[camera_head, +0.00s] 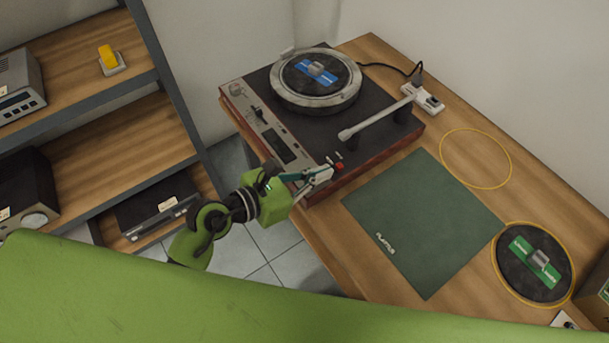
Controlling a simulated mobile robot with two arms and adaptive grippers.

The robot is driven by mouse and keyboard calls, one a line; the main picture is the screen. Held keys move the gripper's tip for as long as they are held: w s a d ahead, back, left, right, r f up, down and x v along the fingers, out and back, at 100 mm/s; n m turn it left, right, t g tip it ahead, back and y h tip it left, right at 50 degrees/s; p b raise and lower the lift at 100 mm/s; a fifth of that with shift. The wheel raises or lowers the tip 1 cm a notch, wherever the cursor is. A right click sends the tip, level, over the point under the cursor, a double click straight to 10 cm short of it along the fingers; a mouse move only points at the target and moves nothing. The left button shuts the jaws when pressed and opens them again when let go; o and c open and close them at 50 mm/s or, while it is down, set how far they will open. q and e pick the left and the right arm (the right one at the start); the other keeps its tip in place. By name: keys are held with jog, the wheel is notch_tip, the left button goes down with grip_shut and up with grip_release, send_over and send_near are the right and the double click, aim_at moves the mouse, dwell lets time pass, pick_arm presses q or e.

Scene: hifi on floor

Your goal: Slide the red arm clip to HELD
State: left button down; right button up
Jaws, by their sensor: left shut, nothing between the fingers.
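The record player (288,143) stands on the wooden table, with a blue-labelled record (316,70) on its platter. The tonearm (380,118) lies across its right side. The small red clip (340,166) sits near the front right of the deck, and white marks show beside it. My left gripper (328,173) is shut and empty, its tip right beside the red clip; I cannot tell whether they touch. The clip's lettering is too small to read. My right gripper is not in view.
A green mat (423,220) lies right of the player. A green-labelled record (534,264) lies at the front right, and an empty yellow ring (476,158) is marked behind it. A shelf (110,150) stands at the left.

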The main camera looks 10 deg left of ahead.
aim_at(341, 163)
pick_arm(q)
jog(key=shift+w+d+f, duration=0.25)
jog(key=shift+w+d, duration=0.25)
jog(key=shift+w+d, duration=0.1)
jog(key=shift+w+d+r+p, duration=0.15)
jog(key=shift+w+d+p, duration=0.1)
jog(key=shift+p, duration=0.1)
jog(key=shift+w+d+p, duration=0.45)
jog(key=shift+w+d, duration=0.2)
jog(key=shift+w, duration=0.05)
jog(key=shift+d, duration=0.1)
